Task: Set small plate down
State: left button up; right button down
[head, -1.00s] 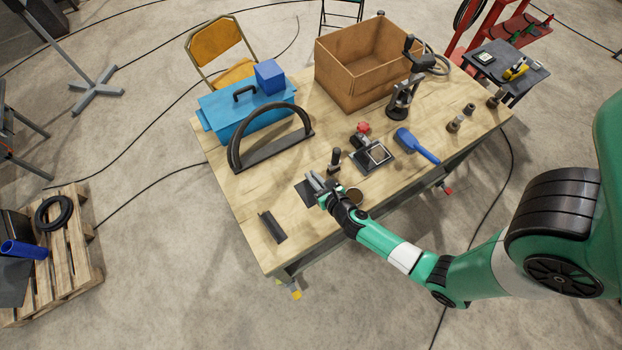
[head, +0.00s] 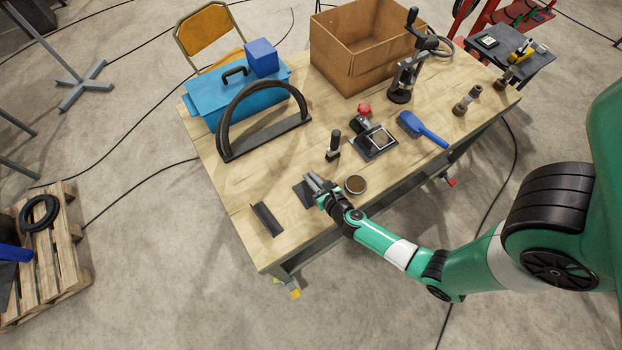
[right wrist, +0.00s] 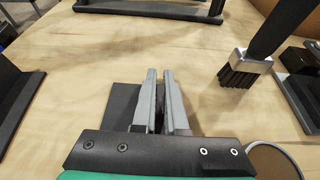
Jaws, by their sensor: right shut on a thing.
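The small plate, a flat dark piece, shows at the tips of my right gripper (head: 313,181) over the front part of the workbench. In the right wrist view the plate (right wrist: 122,96) shows mostly left of the fingers, and a dark part lies between them. The right gripper (right wrist: 160,75) is shut on the plate. The plate is low, at or close to the wood; I cannot tell whether it touches. Its near part is hidden by the gripper body. My left gripper is not in view.
A dark angle bracket (head: 267,219) lies left of the gripper. A round dish (head: 356,184) sits close on its right, and a small brush (head: 333,146) stands behind. A black arched frame (head: 262,140) is farther back. Bare wood (head: 235,180) lies left of the plate.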

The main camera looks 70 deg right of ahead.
jog(key=shift+w, duration=0.1)
jog(key=c, duration=1)
grip_release()
jog(key=shift+o, duration=0.2)
jog(key=shift+r, duration=0.3)
jog(key=v, duration=0.5)
jog(key=p+v, duration=0.1)
jog(key=v, duration=0.4)
jog(key=shift+s+a+f, duration=0.1)
jog(key=shift+s+a, duration=0.2)
jog(key=shift+s+a+r, duration=0.3)
jog(key=shift+s, duration=0.2)
